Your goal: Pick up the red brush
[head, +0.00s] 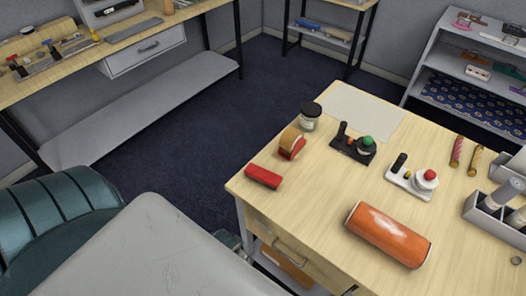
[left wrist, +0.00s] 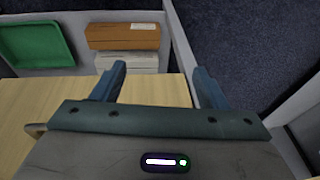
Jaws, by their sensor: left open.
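A small red block-shaped thing (head: 263,177), which looks like the red brush, lies near the left corner of the wooden table (head: 318,205) in the head view. Its bristles cannot be made out. Behind it stands another red piece with a tan rounded top (head: 291,143). My left gripper (left wrist: 158,74) shows in the left wrist view with its two blue fingers spread wide and nothing between them. The red brush is not visible in the left wrist view. In the head view my left gripper's fingers cannot be made out. My right gripper is in neither view.
A dark-lidded jar (head: 310,116), a black stand with a green knob (head: 353,148), a white stand with a red knob (head: 412,178) and an orange roll (head: 388,235) stand on the table. The left wrist view shows a green tray (left wrist: 38,42) and a brown box (left wrist: 123,36).

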